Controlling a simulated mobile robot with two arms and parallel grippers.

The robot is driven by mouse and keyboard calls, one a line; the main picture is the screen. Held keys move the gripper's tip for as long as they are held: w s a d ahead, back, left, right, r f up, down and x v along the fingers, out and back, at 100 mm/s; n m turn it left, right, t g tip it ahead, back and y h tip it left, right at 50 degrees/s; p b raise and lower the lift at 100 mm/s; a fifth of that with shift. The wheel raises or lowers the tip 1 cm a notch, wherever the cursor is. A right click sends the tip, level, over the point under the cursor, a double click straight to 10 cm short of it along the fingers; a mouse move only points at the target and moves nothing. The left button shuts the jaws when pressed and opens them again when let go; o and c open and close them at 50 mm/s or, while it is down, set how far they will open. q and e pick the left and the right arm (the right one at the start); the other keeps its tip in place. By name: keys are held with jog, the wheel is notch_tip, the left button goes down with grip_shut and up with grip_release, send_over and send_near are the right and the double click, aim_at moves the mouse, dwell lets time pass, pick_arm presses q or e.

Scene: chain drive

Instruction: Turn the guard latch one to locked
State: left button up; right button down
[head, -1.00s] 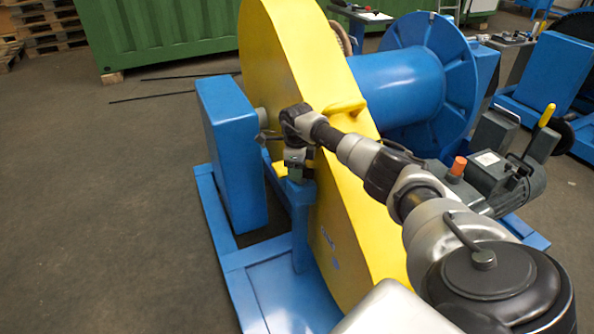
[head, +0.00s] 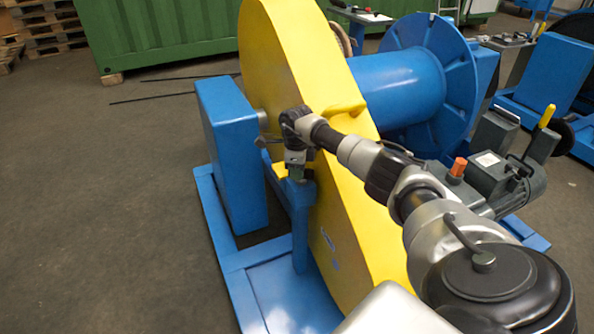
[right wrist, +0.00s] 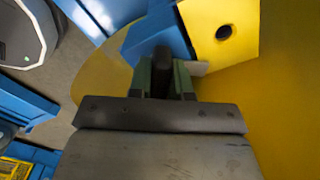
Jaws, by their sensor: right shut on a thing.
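The yellow chain guard (head: 290,85) stands upright in the middle of the head view. A blue post (head: 300,235) rises beside its left face. My right gripper (head: 297,172) is at the top of this post, pointing down. In the right wrist view, my right gripper (right wrist: 162,78) is shut on a dark upright piece (right wrist: 161,62), which I take to be the handle of guard latch one. The blue post top (right wrist: 150,38) and a yellow plate with a dark hole (right wrist: 222,32) lie just beyond. Most of the latch is hidden by the fingers. My left gripper is not visible.
A blue box housing (head: 230,150) stands close left of the gripper. A blue drum (head: 400,85) and a grey motor (head: 495,175) with an orange cap lie behind and right of the guard. The floor at left is clear.

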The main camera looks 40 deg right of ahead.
jog(key=shift+n, duration=0.6)
jog(key=n, duration=0.2)
jog(key=n+b, duration=0.1)
jog(key=n, duration=0.1)
jog(key=shift+s+a, duration=0.15)
jog(key=shift+s, duration=0.05)
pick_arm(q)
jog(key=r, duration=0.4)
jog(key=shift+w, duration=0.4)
pick_arm(e)
jog(key=shift+n, duration=0.7)
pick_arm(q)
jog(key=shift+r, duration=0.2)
pick_arm(e)
jog(key=shift+r, duration=0.1)
jog(key=c, duration=1.2)
grip_release()
jog(key=shift+o, duration=0.8)
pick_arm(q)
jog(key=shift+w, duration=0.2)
